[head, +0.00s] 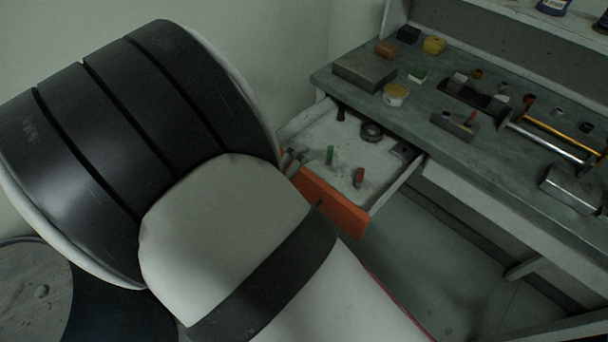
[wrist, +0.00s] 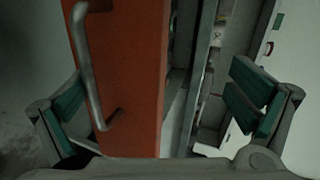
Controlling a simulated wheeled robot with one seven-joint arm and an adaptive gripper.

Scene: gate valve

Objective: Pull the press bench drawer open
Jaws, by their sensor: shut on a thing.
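The press bench drawer has an orange front (head: 332,204) and stands pulled out from under the bench, its pale inside showing in the head view. In the wrist view the orange front (wrist: 138,60) runs upright between the fingers of my gripper (wrist: 158,92). A grey bar handle (wrist: 87,66) on its outer face is close to the left finger. The right finger is on the drawer's inner side. My gripper is shut on the drawer front, with its fingers far apart; exact contact is unclear.
The drawer holds a dark ring (head: 371,132), a green piece (head: 329,154) and an orange piece (head: 359,176). The grey bench top (head: 440,105) carries blocks, tools and a metal box (head: 572,187). Clear floor (head: 440,250) shows right of the drawer.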

